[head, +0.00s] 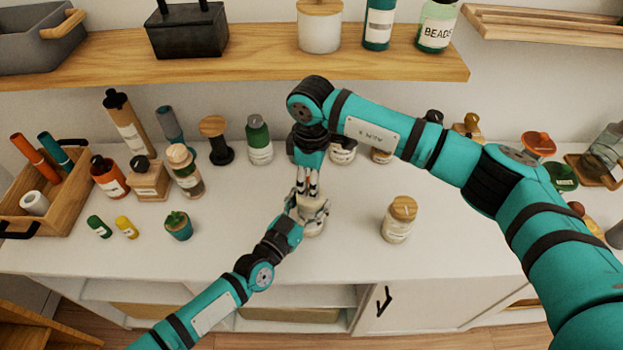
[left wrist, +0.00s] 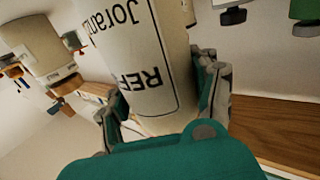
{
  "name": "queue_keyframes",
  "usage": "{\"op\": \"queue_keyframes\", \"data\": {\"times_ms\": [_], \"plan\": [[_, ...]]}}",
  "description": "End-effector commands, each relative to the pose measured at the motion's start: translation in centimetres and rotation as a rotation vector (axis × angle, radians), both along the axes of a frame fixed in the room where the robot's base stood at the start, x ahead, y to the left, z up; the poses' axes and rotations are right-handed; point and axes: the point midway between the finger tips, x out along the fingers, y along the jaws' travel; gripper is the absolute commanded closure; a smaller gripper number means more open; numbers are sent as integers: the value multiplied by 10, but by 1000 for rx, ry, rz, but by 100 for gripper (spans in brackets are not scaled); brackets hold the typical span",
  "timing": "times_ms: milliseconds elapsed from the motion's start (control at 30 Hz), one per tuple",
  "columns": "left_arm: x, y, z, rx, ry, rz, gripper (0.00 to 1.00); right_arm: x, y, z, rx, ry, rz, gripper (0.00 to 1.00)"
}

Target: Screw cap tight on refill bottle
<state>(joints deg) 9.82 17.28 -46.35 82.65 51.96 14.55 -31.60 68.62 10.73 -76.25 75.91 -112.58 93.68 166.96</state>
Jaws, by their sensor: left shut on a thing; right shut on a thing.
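The refill bottle, a cream-white bottle (head: 313,228), stands on the white counter near its middle. In the left wrist view the bottle (left wrist: 140,60) fills the middle, its label reading "REF" in part. My left gripper (head: 306,208) comes in from the front left and is shut around the bottle's body; its fingers flank the bottle in the left wrist view. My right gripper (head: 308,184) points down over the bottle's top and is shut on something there. The cap is hidden between its fingers, so its seating cannot be seen.
A jar with a wooden lid (head: 398,219) stands to the right. A small potted plant (head: 179,226) and several bottles stand to the left, beside a wooden tray (head: 75,210). A wooden shelf (head: 250,56) runs above. The front counter is mostly clear.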

Motion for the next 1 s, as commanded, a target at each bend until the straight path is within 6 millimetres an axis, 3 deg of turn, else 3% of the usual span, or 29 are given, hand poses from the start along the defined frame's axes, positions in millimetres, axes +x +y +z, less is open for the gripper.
{"op": "queue_keyframes", "data": {"times_ms": [367,400,567,867,1000], "plan": [[-1,0,-1,2,1,-1,100,1,0,1,0,-4,-74,77],[-1,0,-1,2,1,-1,100,1,0,1,0,-4,-74,62],[-1,0,-1,1,2,-1,100,1,0,1,0,-3,-73,41],[-1,0,-1,1,2,-1,100,0,0,2,0,-2,-71,41],[-1,0,-1,1,2,-1,100,1,0,14,1,-3,-70,41]]}}
